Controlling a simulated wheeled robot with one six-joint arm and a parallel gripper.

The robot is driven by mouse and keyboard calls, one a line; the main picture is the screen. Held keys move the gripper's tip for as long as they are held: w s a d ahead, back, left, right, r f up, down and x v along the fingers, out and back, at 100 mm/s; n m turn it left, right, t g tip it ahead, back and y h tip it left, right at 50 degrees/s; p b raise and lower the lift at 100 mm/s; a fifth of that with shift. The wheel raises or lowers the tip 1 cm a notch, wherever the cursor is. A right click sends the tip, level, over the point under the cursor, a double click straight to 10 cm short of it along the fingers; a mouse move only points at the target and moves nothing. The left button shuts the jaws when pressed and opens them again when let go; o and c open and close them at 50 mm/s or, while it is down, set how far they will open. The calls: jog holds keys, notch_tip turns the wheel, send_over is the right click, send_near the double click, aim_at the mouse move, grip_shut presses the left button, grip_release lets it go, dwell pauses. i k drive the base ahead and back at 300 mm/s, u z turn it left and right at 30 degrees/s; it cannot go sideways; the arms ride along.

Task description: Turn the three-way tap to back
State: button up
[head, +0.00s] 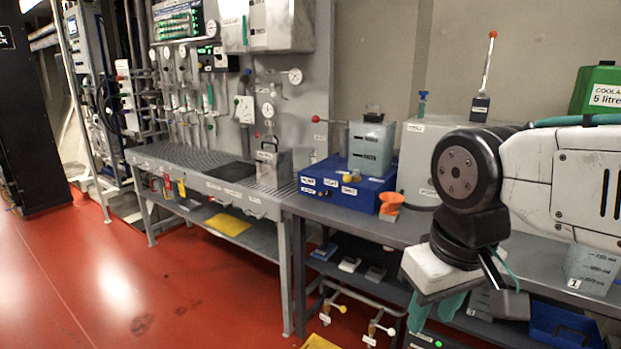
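I cannot tell for certain which fitting is the three-way tap. A blue box (346,186) on the bench carries several small white labels, too small to read, and a yellow knob at its front. A red-ball lever (316,119) stands out to the left of the grey container on top of the box. My gripper (436,308) hangs at the bench's front edge, right of the blue box. Its teal fingers look apart, with nothing seen between them.
An orange funnel (391,203) stands on the bench between the blue box and my arm. A light grey box (420,140) stands behind it. A grey-topped workbench (215,165) with a gauge panel is at left.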

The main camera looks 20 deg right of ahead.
aim_at(347, 179)
jog(key=i, duration=1)
jog(key=z, duration=0.55)
